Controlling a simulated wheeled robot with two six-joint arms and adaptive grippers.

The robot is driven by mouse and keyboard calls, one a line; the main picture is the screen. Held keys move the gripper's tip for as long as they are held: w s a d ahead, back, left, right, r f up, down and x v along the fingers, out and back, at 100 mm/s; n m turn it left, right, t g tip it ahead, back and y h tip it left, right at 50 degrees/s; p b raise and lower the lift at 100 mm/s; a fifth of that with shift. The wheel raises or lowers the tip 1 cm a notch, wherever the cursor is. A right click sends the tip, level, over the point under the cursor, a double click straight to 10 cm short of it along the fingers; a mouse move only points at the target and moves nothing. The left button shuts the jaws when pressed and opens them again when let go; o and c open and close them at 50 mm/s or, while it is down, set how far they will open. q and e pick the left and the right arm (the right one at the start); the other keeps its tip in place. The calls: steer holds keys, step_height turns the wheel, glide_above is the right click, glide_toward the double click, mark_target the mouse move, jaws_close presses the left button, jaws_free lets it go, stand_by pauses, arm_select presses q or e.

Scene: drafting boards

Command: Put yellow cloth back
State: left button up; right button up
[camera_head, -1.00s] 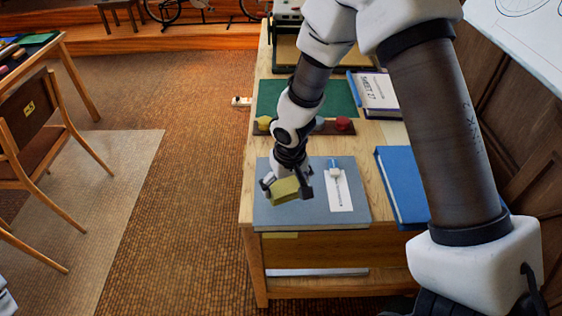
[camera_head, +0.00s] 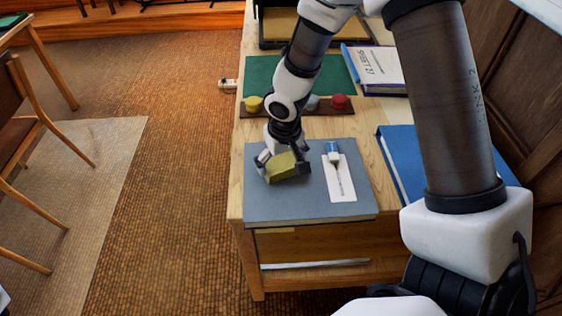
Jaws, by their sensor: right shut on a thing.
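The yellow cloth (camera_head: 281,168) is a small folded yellow block between the fingers of my right gripper (camera_head: 284,166). The gripper is shut on it, over the left part of the grey-blue mat (camera_head: 285,207) on the wooden desk. I cannot tell whether the cloth touches the mat. A white card (camera_head: 339,185) with a blue-capped tool (camera_head: 333,152) lies on the mat to the right of the gripper. My left gripper is not in view.
Behind the mat, a dark wooden rack (camera_head: 296,110) holds a yellow (camera_head: 253,104), a grey and a red round piece (camera_head: 339,102). Beyond it lies a green mat (camera_head: 300,75). A blue binder (camera_head: 405,160) and a book (camera_head: 378,66) are at the right.

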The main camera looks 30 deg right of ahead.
mark_target(284, 168)
steer(key=o, duration=0.8)
steer(key=shift+w+f, duration=0.1)
steer(key=shift+w, duration=0.05)
steer(key=shift+c, duration=0.2)
steer(key=shift+r+p, duration=0.25)
steer(key=shift+p, duration=0.05)
step_height(284, 168, up, 12)
steer(key=s+p, duration=0.1)
steer(key=p, duration=0.2)
steer(key=shift+s+a, duration=0.15)
steer(key=shift+s, duration=0.15)
